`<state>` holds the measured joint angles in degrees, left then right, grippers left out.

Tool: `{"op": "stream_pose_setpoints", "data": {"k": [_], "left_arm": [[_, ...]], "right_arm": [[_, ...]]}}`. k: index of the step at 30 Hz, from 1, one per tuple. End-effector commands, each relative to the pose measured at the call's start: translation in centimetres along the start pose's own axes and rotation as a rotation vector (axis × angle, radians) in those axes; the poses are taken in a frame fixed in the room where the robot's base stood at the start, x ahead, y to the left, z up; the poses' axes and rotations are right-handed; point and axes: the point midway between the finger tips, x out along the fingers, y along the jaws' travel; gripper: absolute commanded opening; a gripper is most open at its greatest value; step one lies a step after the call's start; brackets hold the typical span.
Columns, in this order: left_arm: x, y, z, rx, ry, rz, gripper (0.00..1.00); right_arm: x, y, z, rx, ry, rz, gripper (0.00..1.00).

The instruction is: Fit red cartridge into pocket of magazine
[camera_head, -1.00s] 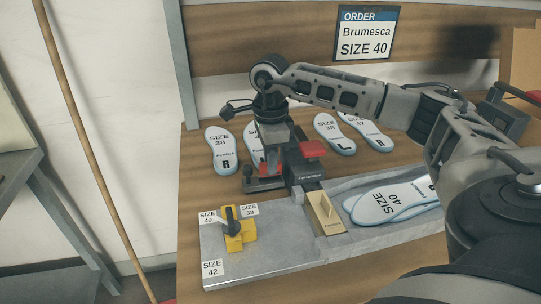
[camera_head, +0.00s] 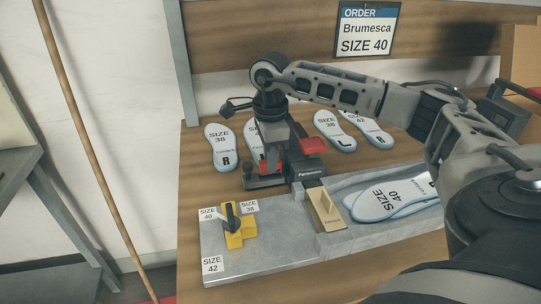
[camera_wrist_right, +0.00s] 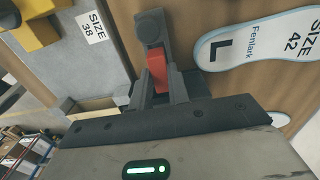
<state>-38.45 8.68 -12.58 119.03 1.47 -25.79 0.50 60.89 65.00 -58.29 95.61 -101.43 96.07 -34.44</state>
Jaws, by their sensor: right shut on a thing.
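My right gripper (camera_head: 278,174) reaches down over the back of the bench fixture. It also shows in the right wrist view (camera_wrist_right: 158,92), where its fingers are shut on a red piece (camera_wrist_right: 157,68), which I take for the red cartridge. A dark grey piece with a round end (camera_wrist_right: 151,27) lies just beyond the fingers and shows as a small upright in the head view (camera_head: 247,173). I cannot tell whether the red piece touches it. I cannot make out the magazine's pocket; the gripper hides much of this spot. My left gripper is not in view.
A yellow selector (camera_head: 234,239) stands on the grey plate (camera_head: 270,260) among size labels. A brass slider (camera_head: 325,212) and a grey tray (camera_head: 345,243) with size 40 insoles (camera_head: 385,205) lie right. Several insoles (camera_head: 222,150) lie behind. An order sign (camera_head: 366,30) hangs behind.

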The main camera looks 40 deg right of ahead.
Motion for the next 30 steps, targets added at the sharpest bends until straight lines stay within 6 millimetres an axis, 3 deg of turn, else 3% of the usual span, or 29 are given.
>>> {"op": "stream_pose_setpoints", "data": {"k": [30], "left_arm": [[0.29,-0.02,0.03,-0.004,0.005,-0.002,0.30]], "right_arm": [[0.51,-0.02,0.00,0.000,0.000,0.000,0.00]]}}
